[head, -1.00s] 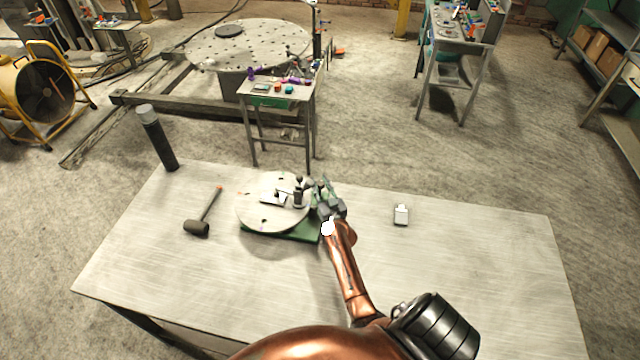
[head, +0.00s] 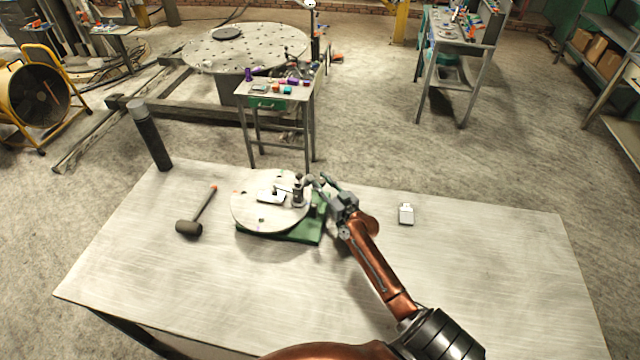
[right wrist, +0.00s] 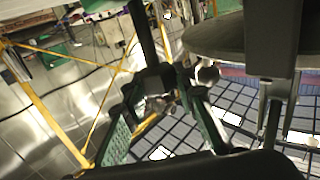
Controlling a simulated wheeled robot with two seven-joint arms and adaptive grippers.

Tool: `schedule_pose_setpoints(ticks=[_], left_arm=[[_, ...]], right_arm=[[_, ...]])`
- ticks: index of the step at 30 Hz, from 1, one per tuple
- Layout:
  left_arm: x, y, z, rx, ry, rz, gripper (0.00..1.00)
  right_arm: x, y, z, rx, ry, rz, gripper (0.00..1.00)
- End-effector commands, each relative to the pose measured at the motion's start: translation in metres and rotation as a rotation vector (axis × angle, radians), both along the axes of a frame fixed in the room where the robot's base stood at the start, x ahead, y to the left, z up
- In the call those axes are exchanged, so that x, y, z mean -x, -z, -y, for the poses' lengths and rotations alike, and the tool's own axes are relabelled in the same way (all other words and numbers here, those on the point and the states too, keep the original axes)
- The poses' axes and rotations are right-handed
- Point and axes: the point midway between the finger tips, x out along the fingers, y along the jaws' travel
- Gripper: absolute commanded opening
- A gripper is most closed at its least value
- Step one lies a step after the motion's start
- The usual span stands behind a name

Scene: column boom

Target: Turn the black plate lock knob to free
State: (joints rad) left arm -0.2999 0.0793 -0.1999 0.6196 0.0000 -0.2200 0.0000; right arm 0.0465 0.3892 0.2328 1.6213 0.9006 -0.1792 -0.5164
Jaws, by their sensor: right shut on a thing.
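A round pale metal plate (head: 250,213) lies on a green base (head: 308,232) on the table. A dark upright post with a clamp (head: 298,193) stands near the plate's right edge. My right gripper (head: 320,184) reaches in from the right, at the plate's right edge beside this post. In the right wrist view its green-padded fingers (right wrist: 160,98) close around a small dark thing, seemingly the black plate lock knob (right wrist: 155,80). The fingers hide much of it, so its turned position cannot be told. My left gripper is not in view.
A mallet (head: 190,227) lies left of the plate. A dark cylinder (head: 150,138) stands at the table's back left corner. A small white-and-grey block (head: 406,214) sits to the right. The table's (head: 500,270) right and front parts are clear.

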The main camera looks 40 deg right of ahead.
Motion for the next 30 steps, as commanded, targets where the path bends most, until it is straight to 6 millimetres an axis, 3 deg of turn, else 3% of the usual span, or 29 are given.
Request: schedule_pose_setpoints(ticks=[5, 6, 13, 23, 30], left_arm=[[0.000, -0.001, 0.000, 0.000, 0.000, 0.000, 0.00], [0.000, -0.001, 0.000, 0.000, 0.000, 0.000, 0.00], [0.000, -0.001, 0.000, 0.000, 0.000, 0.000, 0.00], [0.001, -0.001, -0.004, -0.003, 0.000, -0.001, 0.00], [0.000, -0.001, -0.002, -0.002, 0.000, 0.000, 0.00]], right_arm=[[-0.001, -0.006, 0.002, 0.004, 0.003, 0.009, 0.01], [-0.001, -0.006, 0.002, 0.004, 0.003, 0.009, 0.27], [0.000, -0.003, 0.001, 0.001, 0.002, 0.004, 0.43], [0.002, 0.000, 0.000, 0.000, 0.001, 0.000, 0.44], [0.037, 0.001, -0.003, 0.002, 0.002, -0.002, 0.44]])
